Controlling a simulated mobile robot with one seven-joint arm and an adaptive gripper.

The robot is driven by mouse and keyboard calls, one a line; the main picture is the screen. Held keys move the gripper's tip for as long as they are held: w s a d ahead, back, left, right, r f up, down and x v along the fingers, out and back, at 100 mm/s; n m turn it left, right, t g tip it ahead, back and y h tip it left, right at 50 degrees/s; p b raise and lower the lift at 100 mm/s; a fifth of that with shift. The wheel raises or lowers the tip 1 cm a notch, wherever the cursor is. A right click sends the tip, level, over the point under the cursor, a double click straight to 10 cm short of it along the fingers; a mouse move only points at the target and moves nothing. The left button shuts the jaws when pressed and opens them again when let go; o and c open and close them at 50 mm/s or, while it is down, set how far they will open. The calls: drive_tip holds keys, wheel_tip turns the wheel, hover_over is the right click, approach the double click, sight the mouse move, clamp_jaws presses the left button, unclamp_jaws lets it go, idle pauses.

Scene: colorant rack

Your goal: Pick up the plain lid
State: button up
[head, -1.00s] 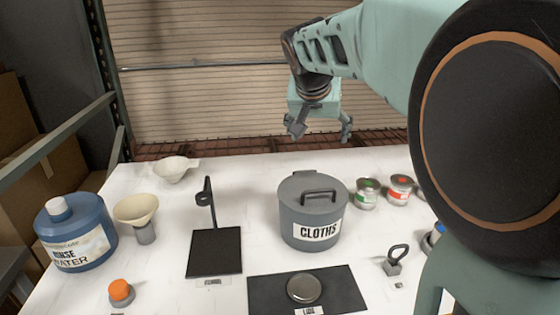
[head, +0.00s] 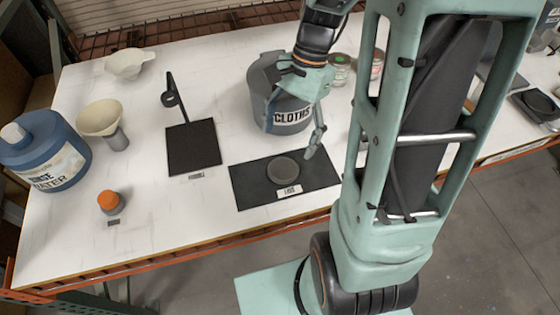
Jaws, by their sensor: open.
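The plain lid (head: 284,170) is a round grey disc. It lies flat on a black mat (head: 247,190) with a small "LIDS" label at its front edge. My gripper (head: 290,139) is open and empty. In the picture its fingers appear just above and behind the lid, in front of the grey cloths bin. The right fingertip appears near the lid's upper right side. I cannot tell how high the fingers are above the mat.
The cloths bin (head: 265,75) stands close behind the mat. Tins (head: 340,72) stand behind my arm. At left are a black stand (head: 192,150), an orange-capped bottle (head: 110,203), a funnel (head: 101,117), a rinse water jug (head: 45,150) and a pale bowl (head: 129,63).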

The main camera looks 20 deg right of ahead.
sight(283, 169)
drive_tip(key=x, duration=0.3)
drive_tip(key=shift+f, duration=0.15)
drive_tip(key=x, duration=0.4)
drive_tip(key=shift+s+d+f, duration=0.15)
drive_tip(key=shift+d, duration=0.2)
drive_tip(key=shift+a+f, duration=0.2)
drive_tip(key=shift+f, duration=0.35)
drive_tip(key=c, duration=0.8)
